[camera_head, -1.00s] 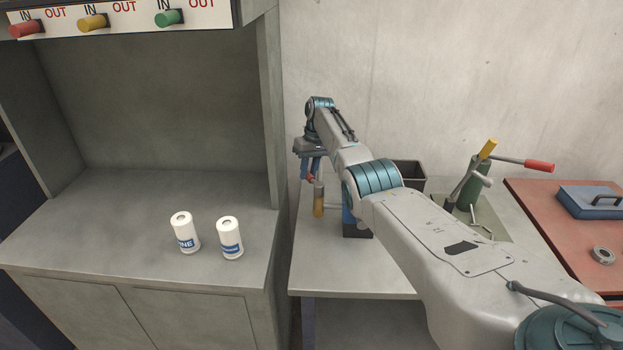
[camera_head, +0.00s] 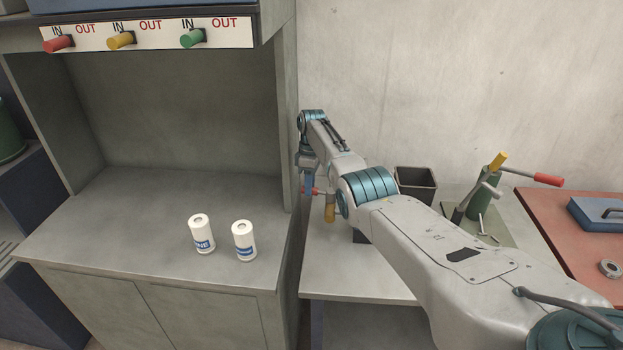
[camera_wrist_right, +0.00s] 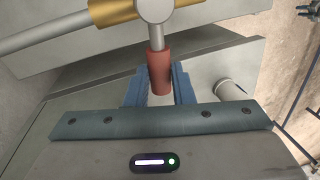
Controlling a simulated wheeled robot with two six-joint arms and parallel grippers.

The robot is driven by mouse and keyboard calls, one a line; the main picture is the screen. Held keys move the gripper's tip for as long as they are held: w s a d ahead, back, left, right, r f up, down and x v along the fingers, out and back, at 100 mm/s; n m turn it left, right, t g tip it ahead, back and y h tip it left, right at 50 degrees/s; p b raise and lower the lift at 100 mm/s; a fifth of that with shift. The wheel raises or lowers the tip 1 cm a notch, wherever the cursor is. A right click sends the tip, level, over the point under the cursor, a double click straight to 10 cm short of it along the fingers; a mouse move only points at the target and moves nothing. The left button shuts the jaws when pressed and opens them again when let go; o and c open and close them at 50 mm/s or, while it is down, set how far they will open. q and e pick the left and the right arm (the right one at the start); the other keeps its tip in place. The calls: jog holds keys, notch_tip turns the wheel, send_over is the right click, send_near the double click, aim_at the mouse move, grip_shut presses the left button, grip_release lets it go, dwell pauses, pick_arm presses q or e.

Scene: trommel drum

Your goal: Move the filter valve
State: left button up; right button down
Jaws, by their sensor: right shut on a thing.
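The filter valve appears to be the brass-coloured cylinder (camera_head: 330,208) with a red grip, near the left edge of the grey table in the head view. My right gripper (camera_head: 309,187) reaches down beside it and is shut on the red grip. In the right wrist view the red grip (camera_wrist_right: 160,72) sits between the blue fingers, with a round grey hub above it. The brass part and a grey rod extend to the upper left there. My forearm hides part of the table around the valve. My left gripper is not in view.
Two white bottles (camera_head: 202,234) stand on the cabinet shelf (camera_head: 130,220) to the left. Coloured knobs (camera_head: 121,40) marked IN and OUT are above. A dark bin (camera_head: 416,183), a green lever device (camera_head: 480,195) and a red board (camera_head: 575,225) lie right. The cabinet's side wall is close to my gripper.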

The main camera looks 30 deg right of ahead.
jog(key=shift+s+a+r+n, duration=0.15)
jog(key=shift+s+a+n, duration=0.15)
jog(key=shift+n, duration=0.4)
jog(key=c, duration=1.3)
grip_release()
jog(key=shift+o, duration=0.2)
notch_tip(320, 180, up, 10)
jog(key=w+d+b, duration=0.1)
jog(key=b, duration=0.2)
jog(key=shift+w+r+b, duration=0.25)
jog(key=shift+w+b, duration=0.1)
jog(key=shift+b, duration=0.05)
